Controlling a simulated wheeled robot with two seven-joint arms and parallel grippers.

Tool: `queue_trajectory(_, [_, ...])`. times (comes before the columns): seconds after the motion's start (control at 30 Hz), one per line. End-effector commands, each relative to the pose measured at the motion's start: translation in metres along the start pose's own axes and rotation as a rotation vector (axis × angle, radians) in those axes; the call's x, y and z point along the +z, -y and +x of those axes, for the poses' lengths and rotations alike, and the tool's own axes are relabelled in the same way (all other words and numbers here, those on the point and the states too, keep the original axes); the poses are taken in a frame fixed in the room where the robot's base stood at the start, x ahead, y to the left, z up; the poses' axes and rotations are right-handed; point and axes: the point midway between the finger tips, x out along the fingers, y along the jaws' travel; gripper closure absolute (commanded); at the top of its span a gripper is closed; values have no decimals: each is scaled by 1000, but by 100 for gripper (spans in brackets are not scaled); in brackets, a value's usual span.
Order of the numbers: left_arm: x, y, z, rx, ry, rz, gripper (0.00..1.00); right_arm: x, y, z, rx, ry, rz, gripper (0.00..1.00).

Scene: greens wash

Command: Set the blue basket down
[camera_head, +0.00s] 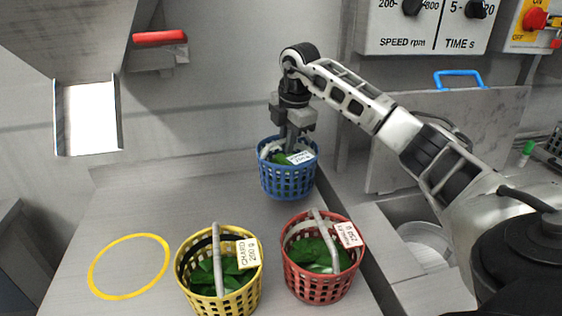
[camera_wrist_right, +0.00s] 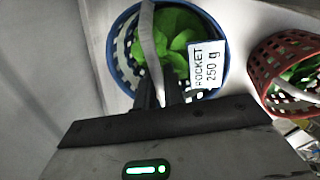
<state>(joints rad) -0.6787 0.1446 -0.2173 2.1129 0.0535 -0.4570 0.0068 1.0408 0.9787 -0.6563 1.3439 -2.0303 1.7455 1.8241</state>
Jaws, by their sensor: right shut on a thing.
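The blue basket (camera_head: 288,182) holds green leaves and carries a white tag. It is at the back of the grey counter in the head view, behind the red basket. In the right wrist view the blue basket (camera_wrist_right: 113,50) shows its tag, reading ROCKET 250 g. My right gripper (camera_head: 291,145) points down and is shut on the basket's grey handle (camera_wrist_right: 150,45). I cannot tell whether the basket's base touches the counter. My left gripper is not in view.
A yellow basket (camera_head: 183,277) and a red basket (camera_head: 318,287), both with leaves, stand at the front. A yellow ring (camera_head: 94,284) marks bare counter at the left. A chute (camera_head: 88,118) hangs at the upper left. A panel with dials (camera_head: 425,28) is at the upper right.

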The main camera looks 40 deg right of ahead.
Motion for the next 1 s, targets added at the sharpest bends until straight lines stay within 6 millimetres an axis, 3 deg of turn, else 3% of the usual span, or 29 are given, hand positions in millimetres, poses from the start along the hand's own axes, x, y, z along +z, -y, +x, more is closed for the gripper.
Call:
queue_trajectory(0.43, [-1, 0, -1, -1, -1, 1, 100, 0, 8, 43, 2, 0, 0, 100])
queue_trajectory(0.8, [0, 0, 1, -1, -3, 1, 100, 0, 9, 48, 4, -1, 0, 100])
queue_trajectory(0.83, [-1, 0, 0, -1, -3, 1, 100, 0, 9, 48, 2, 0, 0, 82])
queue_trajectory(0.87, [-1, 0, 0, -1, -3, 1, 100, 0, 9, 48, 1, 0, 0, 73])
queue_trajectory(0.9, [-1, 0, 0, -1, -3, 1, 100, 0, 9, 48, 1, 0, 0, 68])
queue_trajectory(1.0, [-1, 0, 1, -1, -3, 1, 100, 0, 9, 48, 1, 0, 0, 68])
